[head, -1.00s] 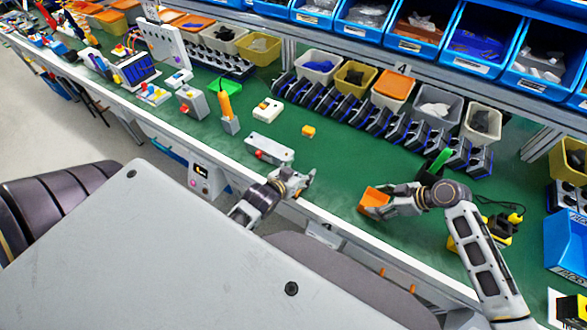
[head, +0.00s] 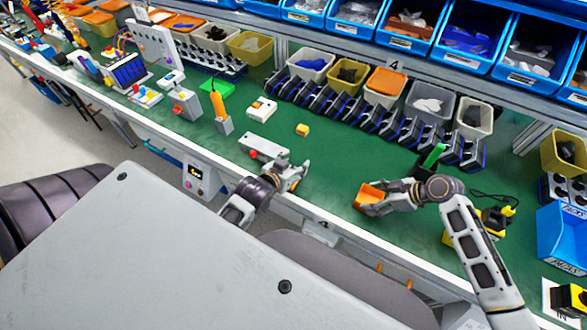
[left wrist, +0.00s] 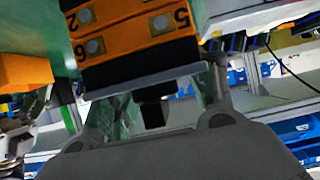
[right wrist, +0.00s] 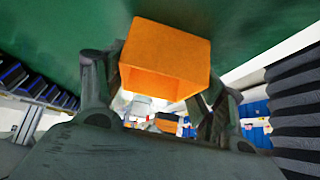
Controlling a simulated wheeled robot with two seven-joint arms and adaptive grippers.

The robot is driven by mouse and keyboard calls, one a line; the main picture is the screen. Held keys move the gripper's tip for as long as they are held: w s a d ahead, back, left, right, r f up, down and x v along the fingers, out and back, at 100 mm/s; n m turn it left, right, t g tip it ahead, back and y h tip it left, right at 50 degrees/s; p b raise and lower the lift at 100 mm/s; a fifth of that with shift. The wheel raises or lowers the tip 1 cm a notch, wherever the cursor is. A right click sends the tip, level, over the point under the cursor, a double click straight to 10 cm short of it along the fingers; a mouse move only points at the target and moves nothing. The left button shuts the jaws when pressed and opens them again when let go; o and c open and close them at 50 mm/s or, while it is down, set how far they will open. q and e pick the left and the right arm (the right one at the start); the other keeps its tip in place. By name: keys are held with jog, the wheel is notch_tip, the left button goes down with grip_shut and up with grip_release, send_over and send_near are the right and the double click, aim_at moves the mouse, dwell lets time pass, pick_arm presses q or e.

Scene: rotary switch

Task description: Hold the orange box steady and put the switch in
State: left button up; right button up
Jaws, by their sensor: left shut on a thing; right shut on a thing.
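The orange box (head: 368,192) is a hollow open box held above the front part of the green bench. My right gripper (head: 377,204) is shut on it. In the right wrist view the box (right wrist: 165,52) sits between the fingers, its open side partly facing that camera. My left gripper (head: 298,180) is shut on the switch, left of the box and apart from it. In the left wrist view the switch (left wrist: 135,30) is an orange and black block with numbered faces and a black stub. The head view hides most of the switch.
A small orange block (head: 302,130) and a grey box with a red button (head: 263,147) lie on the green bench (head: 330,160). A row of bins (head: 385,85) stands behind. A black and yellow device (head: 495,222) is at right. The bench between is mostly clear.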

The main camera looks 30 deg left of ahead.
pick_arm(q)
notch_tip(320, 180, up, 7)
dwell(0.4)
dwell(1.4)
jog(key=w+d+r, duration=0.2)
jog(key=w+r, duration=1)
jog(key=r, duration=0.1)
jog(key=w+d+f, duration=0.2)
jog(key=w+f, duration=0.2)
jog(key=f, duration=0.9)
jog(key=shift+w, duration=0.15)
